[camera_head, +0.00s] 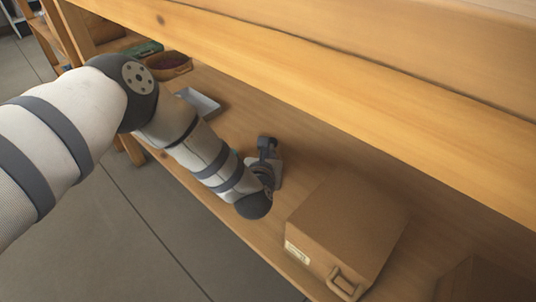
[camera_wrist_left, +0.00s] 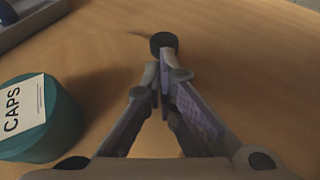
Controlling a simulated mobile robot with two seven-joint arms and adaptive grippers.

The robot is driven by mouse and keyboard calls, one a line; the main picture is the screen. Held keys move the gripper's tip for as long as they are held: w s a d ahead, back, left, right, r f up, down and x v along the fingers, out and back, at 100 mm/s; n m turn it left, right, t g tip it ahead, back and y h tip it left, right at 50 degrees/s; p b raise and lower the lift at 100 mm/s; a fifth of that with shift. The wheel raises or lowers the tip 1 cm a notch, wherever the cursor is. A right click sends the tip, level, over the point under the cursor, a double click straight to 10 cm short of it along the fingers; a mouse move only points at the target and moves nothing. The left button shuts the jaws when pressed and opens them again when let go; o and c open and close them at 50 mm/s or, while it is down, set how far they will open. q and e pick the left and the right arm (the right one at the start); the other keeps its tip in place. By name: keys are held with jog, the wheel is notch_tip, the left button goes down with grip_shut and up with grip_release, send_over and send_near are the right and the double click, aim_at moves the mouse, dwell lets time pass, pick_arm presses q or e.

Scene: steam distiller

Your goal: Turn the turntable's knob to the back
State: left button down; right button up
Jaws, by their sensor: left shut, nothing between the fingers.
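My left gripper (camera_wrist_left: 162,75) is shut and empty in the left wrist view. A small dark round knob (camera_wrist_left: 162,41) shows just beyond its fingertips; I cannot tell whether they touch. The knob's base is hidden behind the fingers. The turntable's outline cannot be made out against the wooden surface. In the head view my left arm comes in from the left over the shelf and bends back, with the gripper (camera_head: 267,146) small and dark near the shelf's middle. My right gripper is not in view.
A teal container (camera_wrist_left: 40,120) labelled CAPS stands left of the gripper in the wrist view. A grey tray (camera_head: 203,101) lies farther back left. A brown box (camera_head: 345,222) with a handle stands to the right. A thick shelf beam (camera_head: 330,75) runs above.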

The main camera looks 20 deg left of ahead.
pick_arm(q)
jog(key=shift+w+a+n+g+y, duration=0.1)
jog(key=shift+w+n+g+y, duration=0.2)
jog(key=shift+w+n+y, duration=0.4)
jog(key=shift+w+a+n+g+y+b, duration=0.25)
jog(key=shift+w+n+g+y+b, duration=0.15)
jog(key=shift+n+y, duration=0.45)
jog(key=shift+w+a, duration=0.3)
jog(key=shift+w, duration=0.25)
jog(key=shift+w+a, duration=0.2)
jog(key=shift+w, duration=0.05)
dwell(0.3)
